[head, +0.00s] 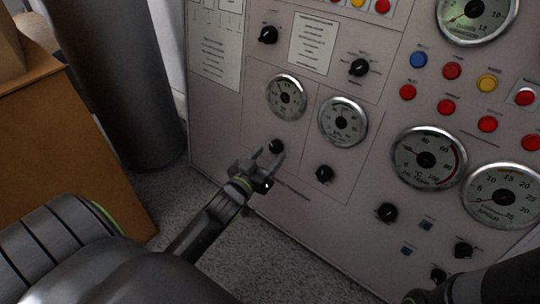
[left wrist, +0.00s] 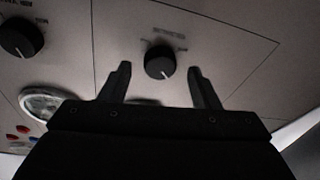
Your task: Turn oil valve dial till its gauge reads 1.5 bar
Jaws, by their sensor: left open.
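A small black dial (head: 276,146) with a light pointer mark sits on the grey panel, below a round white-faced gauge (head: 286,97). Which dial is the oil valve's cannot be read from the labels. My left gripper (head: 268,157) is open, with its fingertips just in front of this dial. In the left wrist view the dial (left wrist: 160,61) shows between the two spread fingers (left wrist: 158,72), with a gap on each side. The gauge's needle reading is too small to make out. My right gripper is out of view; part of my right arm shows at the lower right.
A second gauge (head: 343,121) and its dial (head: 325,173) are just to the right. Two knobs (head: 268,34) (head: 359,67) are above. Larger gauges (head: 428,158) and coloured buttons (head: 487,83) fill the right side. An orange-brown box (head: 70,150) stands at left.

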